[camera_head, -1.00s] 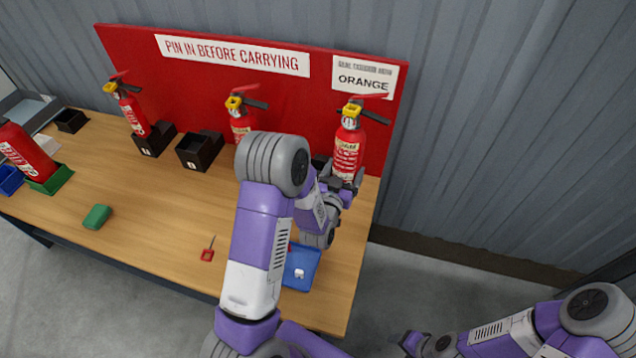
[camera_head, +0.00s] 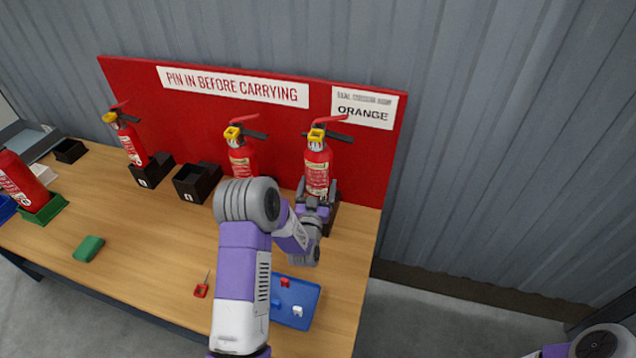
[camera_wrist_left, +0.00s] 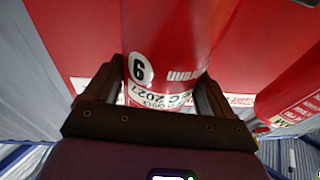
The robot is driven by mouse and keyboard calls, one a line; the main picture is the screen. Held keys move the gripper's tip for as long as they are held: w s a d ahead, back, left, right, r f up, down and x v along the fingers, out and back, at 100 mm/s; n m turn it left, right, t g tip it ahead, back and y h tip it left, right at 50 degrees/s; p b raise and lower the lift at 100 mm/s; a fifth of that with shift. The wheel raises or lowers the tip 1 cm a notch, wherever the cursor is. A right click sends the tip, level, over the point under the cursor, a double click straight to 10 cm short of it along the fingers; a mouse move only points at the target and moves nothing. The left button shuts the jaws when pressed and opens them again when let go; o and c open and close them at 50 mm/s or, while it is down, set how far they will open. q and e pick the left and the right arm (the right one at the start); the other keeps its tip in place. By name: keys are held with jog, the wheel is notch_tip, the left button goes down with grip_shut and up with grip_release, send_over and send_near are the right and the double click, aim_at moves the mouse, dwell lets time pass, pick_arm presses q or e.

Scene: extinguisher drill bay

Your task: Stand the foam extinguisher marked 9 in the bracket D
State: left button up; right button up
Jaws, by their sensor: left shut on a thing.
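The red foam extinguisher (camera_head: 317,172), with a yellow collar, stands upright at the right of the bench. My left gripper (camera_head: 316,201) is shut around its lower body. In the left wrist view the extinguisher (camera_wrist_left: 170,40) shows between both fingers; its label is upside down, and the round mark looks like a 6, so a 9 when upright. A dark bracket (camera_head: 331,219) shows beside and below the gripper. Its letter is hidden, and I cannot tell whether the extinguisher's base is inside it. My right gripper is out of view.
Another extinguisher (camera_head: 242,160) stands left, its base hidden by my arm. An empty dark bracket (camera_head: 196,183) and a filled one (camera_head: 152,172) are further left. A blue tray (camera_head: 308,309), red pin (camera_head: 201,290) and green block (camera_head: 88,249) lie in front.

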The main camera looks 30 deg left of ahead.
pick_arm(q)
jog(key=shift+f+b, duration=0.35)
jog(key=shift+f, duration=1.4)
jog(key=o, duration=1.6)
jog(key=shift+f, duration=0.3)
jog(key=shift+o, duration=1.3)
jog(key=shift+s, duration=0.1)
jog(key=shift+r, duration=0.1)
jog(key=shift+s+d, duration=0.1)
jog(key=v, duration=0.7)
jog(key=shift+s+r, duration=0.1)
jog(key=shift+s, duration=0.05)
